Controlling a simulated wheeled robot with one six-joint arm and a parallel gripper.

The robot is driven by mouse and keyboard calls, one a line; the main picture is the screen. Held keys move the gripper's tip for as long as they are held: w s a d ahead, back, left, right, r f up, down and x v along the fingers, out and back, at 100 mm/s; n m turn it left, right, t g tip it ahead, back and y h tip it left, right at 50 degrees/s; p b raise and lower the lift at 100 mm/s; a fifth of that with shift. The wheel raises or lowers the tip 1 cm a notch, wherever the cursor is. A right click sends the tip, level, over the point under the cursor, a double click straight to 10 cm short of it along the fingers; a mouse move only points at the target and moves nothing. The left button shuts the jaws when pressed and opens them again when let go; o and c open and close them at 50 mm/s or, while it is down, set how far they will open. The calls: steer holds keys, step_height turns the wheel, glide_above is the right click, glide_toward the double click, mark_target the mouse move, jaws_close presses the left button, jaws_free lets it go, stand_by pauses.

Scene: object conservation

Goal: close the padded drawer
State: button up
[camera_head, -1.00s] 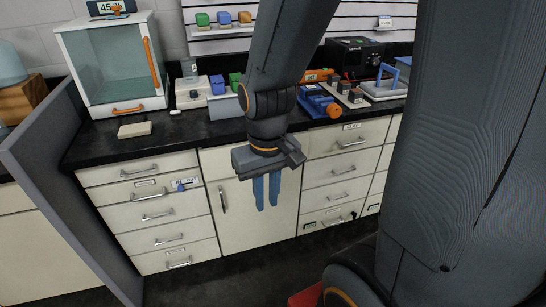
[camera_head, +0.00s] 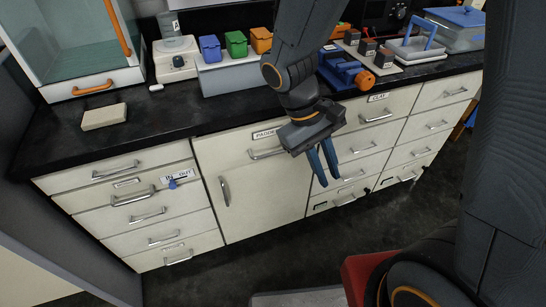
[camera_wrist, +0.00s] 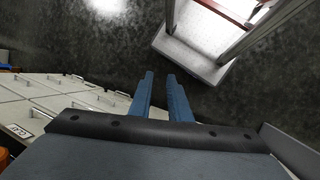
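The padded drawer (camera_head: 238,147) has a cream front with a "PADDED" label (camera_head: 267,134) and a metal handle (camera_head: 266,154). It is under the black counter, above a cabinet door, in the head view. My gripper partly covers its right end. I see no clear gap around its front, but cannot tell surely whether it is flush. My gripper (camera_head: 329,181) is in front of and right of the drawer handle, with its blue fingers pointing down, apart and empty. The wrist view also shows the two fingers (camera_wrist: 160,74) with a gap between them and floor beyond.
A drawer bank with an IN/OUT tag (camera_head: 178,176) is at the left. A "CLAY" drawer (camera_head: 388,107) is at the right. Dark floor (camera_head: 240,262) is open in front. A pale platform (camera_wrist: 193,52) shows in the wrist view.

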step_height(320, 180, down, 4)
steer(key=w+a+n+t+h+b, duration=0.1)
steer(key=w+a+n+h+b, duration=0.2)
steer(key=h, duration=0.1)
steer(key=n+t+h+b, duration=0.4)
steer(key=n+t+b, duration=0.15)
steer(key=t, duration=0.55)
glide_toward(266, 156)
steer(key=shift+n, duration=0.25)
steer(key=x, duration=0.4)
steer(key=shift+w, duration=0.2)
steer(key=x, duration=0.7)
steer(key=shift+d, duration=0.35)
jaws_close()
